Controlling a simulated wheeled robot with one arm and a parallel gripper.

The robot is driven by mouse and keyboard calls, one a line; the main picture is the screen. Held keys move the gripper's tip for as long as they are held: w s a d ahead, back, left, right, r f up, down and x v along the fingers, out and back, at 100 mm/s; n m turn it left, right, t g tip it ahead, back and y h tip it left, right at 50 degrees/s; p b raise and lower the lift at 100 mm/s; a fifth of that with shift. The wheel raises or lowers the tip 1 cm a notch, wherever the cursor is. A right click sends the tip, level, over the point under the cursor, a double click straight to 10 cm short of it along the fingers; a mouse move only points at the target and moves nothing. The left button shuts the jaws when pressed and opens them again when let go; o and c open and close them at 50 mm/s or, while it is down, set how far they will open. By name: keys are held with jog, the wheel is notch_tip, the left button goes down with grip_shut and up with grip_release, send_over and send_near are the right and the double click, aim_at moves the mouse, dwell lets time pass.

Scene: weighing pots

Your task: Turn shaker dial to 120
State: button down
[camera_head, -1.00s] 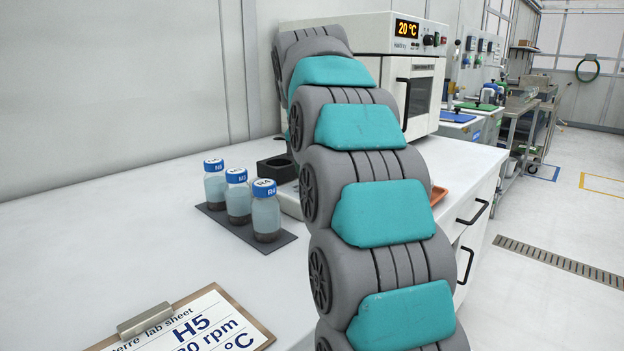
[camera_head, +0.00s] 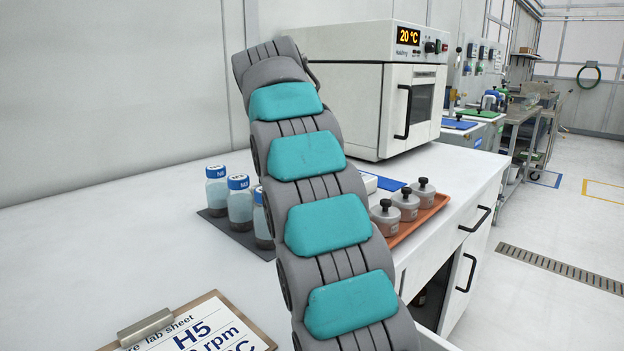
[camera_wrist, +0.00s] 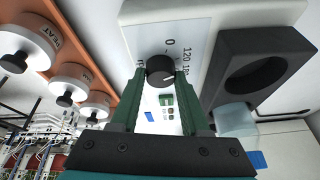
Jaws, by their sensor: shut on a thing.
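In the wrist view, the shaker (camera_wrist: 222,15) is a white body with a printed scale panel; "0" and "120" are legible. Its dial (camera_wrist: 160,68) is a black round knob with a pale pointer line toward the lower right of the picture. My gripper (camera_wrist: 161,74) is shut on the dial, one green finger on each side. In the head view my arm hides the gripper, the dial and most of the shaker; a white corner (camera_head: 372,181) of it shows right of the arm. The lab sheet (camera_head: 205,330) reads "H5", with "rpm" and "°C" lines partly cut off.
A black block with a round recess (camera_wrist: 262,75) adjoins the shaker. Lidded pots (camera_head: 405,204) stand on an orange tray (camera_head: 435,207). Blue-capped bottles (camera_head: 239,202) stand left of my arm. An oven (camera_head: 350,105) reading 20 °C stands behind.

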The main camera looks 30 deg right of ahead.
dwell(0.4)
jog(key=shift+c, duration=1.9)
grip_release()
jog(key=shift+r, duration=0.1)
